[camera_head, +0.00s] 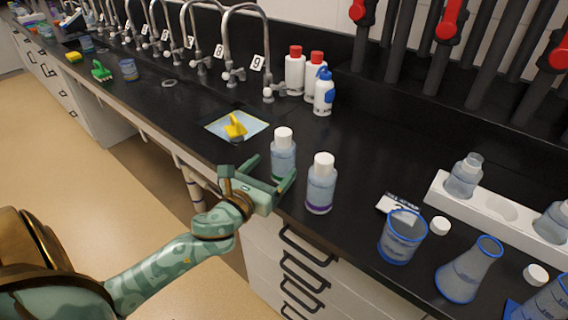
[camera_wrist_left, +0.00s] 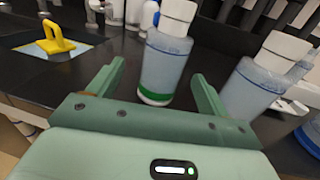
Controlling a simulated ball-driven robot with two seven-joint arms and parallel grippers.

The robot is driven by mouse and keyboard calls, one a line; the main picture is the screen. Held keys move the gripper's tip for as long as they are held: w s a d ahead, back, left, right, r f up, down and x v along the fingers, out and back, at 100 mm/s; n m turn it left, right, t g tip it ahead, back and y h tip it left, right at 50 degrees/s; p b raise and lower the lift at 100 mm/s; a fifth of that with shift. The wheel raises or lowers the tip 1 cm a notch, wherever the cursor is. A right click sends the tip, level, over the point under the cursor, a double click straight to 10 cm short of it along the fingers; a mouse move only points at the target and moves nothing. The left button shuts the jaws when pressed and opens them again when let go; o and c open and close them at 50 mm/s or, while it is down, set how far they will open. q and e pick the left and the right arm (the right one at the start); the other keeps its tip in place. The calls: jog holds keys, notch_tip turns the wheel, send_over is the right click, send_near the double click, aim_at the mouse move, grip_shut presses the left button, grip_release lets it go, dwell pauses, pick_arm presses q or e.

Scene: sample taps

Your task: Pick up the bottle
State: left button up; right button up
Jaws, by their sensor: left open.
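A clear bottle with a white cap and a green band (camera_wrist_left: 163,62) stands upright on the black counter. In the head view this bottle (camera_head: 283,155) is just beyond my left gripper (camera_head: 268,171). My left gripper (camera_wrist_left: 152,80) is open, with the green-banded bottle ahead of and between its fingers; I cannot tell if they touch it. A second white-capped bottle with a purple band (camera_head: 321,185) stands upright to the right, outside the right finger. It also shows in the left wrist view (camera_wrist_left: 255,82). My right gripper is not in view.
A yellow-handled tool (camera_head: 236,127) lies on a pale sheet (camera_head: 256,127) to the left. A blue-rimmed beaker (camera_head: 402,240) and flask (camera_head: 468,270) stand to the right. White bottles (camera_head: 295,72) and numbered taps (camera_head: 240,50) line the back.

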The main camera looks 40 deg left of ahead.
aim_at(286, 156)
pick_arm(q)
jog(key=shift+w, duration=0.95)
jog(key=w+b, duration=0.1)
jog(key=w, duration=0.3)
jog(key=shift+w+f+b, duration=0.15)
jog(key=shift+w+b, duration=0.15)
jog(key=shift+w, duration=0.4)
jog(key=shift+s, duration=0.1)
jog(key=c, duration=1.2)
